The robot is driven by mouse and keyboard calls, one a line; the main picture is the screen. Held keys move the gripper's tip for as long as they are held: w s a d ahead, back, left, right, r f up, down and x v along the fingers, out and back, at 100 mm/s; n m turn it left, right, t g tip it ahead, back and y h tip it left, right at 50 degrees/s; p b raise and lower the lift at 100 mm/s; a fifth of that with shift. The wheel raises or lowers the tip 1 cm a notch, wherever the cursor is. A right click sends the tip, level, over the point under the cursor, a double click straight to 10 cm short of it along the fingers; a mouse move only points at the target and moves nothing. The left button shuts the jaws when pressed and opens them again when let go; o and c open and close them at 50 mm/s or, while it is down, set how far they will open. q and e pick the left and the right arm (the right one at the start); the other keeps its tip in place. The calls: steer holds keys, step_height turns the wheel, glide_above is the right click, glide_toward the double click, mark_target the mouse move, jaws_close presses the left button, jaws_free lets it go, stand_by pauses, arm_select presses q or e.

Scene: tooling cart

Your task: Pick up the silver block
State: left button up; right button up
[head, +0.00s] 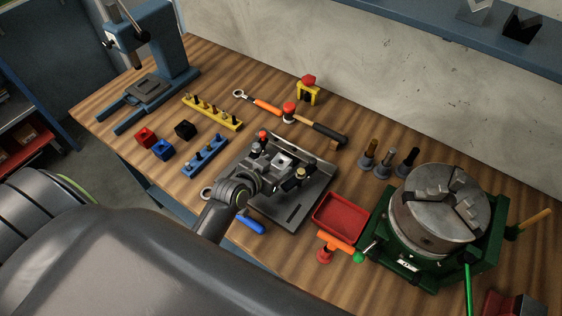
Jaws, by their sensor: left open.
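A small silver block (283,161) with a dark hole in its top sits on a dark grey fixture plate (315,187) in the middle of the bench. My left arm comes in from the lower left. Its gripper (273,168) is over the plate, close beside the silver block. It is open, with nothing seen held between the fingers. The dark fingers blend with the fixture parts, so I cannot tell whether they touch the block. My right gripper is not in view.
A red tray (341,218) and a green-based chuck (440,215) stand to the right. A blue-handled tool (250,223) lies near my wrist. A blue peg rack (205,156) and red, blue and black blocks are left. A hammer (320,129) lies behind the plate.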

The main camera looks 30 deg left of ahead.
arm_select(q)
steer(key=shift+w+d+f, duration=0.1)
steer(key=shift+w+f, duration=0.25)
steer(key=shift+w, duration=0.2)
steer(key=c, duration=0.9)
steer(key=shift+r, duration=0.1)
